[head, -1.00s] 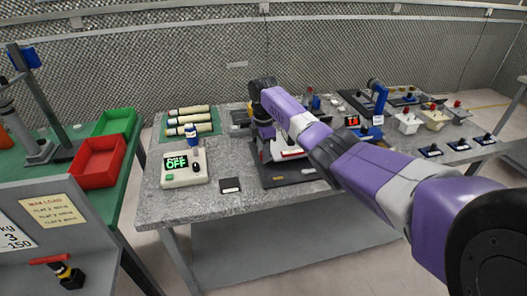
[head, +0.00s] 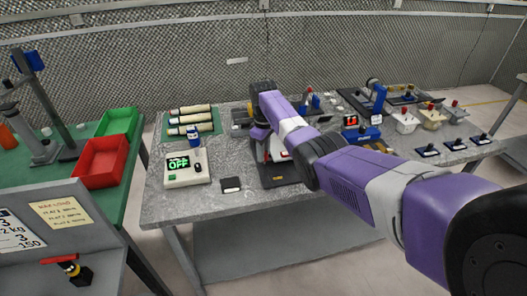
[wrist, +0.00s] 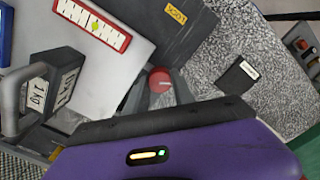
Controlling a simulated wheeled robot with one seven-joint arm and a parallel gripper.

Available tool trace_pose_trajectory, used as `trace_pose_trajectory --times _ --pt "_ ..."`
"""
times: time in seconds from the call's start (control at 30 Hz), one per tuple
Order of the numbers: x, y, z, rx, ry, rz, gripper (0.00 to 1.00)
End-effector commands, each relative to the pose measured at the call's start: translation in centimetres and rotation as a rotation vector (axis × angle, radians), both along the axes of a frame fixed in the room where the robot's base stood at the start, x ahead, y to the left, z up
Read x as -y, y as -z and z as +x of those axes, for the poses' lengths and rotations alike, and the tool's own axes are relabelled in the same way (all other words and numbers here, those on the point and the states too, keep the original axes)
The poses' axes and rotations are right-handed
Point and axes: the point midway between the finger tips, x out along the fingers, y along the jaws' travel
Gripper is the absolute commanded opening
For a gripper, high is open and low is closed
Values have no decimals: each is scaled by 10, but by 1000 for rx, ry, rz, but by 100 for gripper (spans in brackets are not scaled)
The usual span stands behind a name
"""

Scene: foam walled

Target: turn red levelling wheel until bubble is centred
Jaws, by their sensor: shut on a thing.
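The red levelling wheel (wrist: 161,81) shows in the wrist view with a pale mark on its top. My gripper (wrist: 160,91) is shut on it, with one grey finger on each side. The level (wrist: 71,11), a white scale in a red frame, lies at upper left in the wrist view. Its green bubble (wrist: 96,27) appears near the middle of the scale; I cannot tell whether it is exactly centred. In the head view my arm hides the wheel and most of the instrument.
A grey weight (wrist: 58,80) with a handle stands left of the wheel in the wrist view. A small black block (head: 231,185) lies on the grey table (head: 205,222). A white box reading OFF (head: 187,180) stands to the left. Red (head: 101,163) and green bins are on the side table.

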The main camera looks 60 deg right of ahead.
Motion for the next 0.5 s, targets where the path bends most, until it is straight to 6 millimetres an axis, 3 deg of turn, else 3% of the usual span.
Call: trace_pose_trajectory --times 0.5 --pt "1 -2 0 1 177 -2 0"
